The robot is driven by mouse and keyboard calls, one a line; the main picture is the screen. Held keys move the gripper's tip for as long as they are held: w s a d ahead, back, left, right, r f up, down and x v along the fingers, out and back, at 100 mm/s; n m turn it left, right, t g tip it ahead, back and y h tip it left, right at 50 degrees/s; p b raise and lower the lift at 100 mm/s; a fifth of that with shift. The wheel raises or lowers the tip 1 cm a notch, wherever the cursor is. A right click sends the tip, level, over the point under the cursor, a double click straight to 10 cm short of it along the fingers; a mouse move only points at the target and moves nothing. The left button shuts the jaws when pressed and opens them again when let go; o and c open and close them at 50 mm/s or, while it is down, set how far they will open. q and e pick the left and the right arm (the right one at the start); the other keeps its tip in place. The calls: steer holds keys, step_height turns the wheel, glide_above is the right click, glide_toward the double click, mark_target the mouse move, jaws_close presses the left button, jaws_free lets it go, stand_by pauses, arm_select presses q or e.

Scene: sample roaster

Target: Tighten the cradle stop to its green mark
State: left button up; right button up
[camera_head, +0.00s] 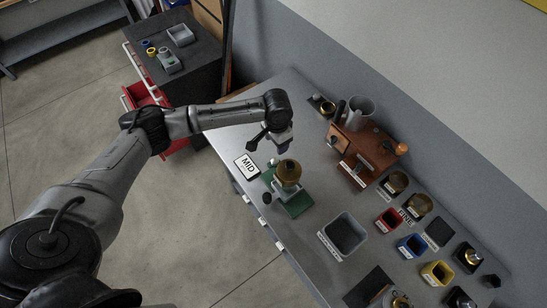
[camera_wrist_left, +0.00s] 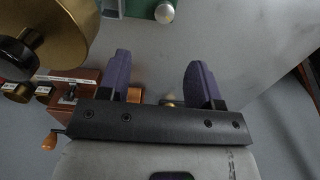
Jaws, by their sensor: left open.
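A brass drum (camera_head: 289,171) sits in its cradle on a green base (camera_head: 296,203) at the near edge of the bench. In the left wrist view the brass drum (camera_wrist_left: 50,30) fills the upper left, with a black knob on its face. A green part (camera_wrist_left: 138,8) with a round silver knob (camera_wrist_left: 165,13) shows at the top. I cannot tell for sure which part is the cradle stop, and no green mark is readable. My left gripper (camera_head: 268,147) is just behind the drum; its purple fingers (camera_wrist_left: 160,62) are open with nothing between them. My right gripper is out of view.
A card reading MID (camera_head: 247,166) lies left of the drum. A wooden roaster-like machine (camera_head: 364,151) stands behind. An open grey bin (camera_head: 344,233) and red (camera_head: 388,221), blue (camera_head: 411,246) and yellow (camera_head: 437,273) bins stand to the right. A dark cabinet (camera_head: 185,75) has an open red drawer.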

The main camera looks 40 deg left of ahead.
mark_target(275, 160)
arm_select(q)
steer(key=f, duration=0.4)
steer(key=f+b, duration=0.1)
steer(key=f, duration=0.8)
steer(key=shift+a+f, duration=0.1)
steer(key=shift+a, duration=0.2)
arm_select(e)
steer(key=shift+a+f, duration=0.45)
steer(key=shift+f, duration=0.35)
arm_select(q)
steer(key=c, duration=0.9)
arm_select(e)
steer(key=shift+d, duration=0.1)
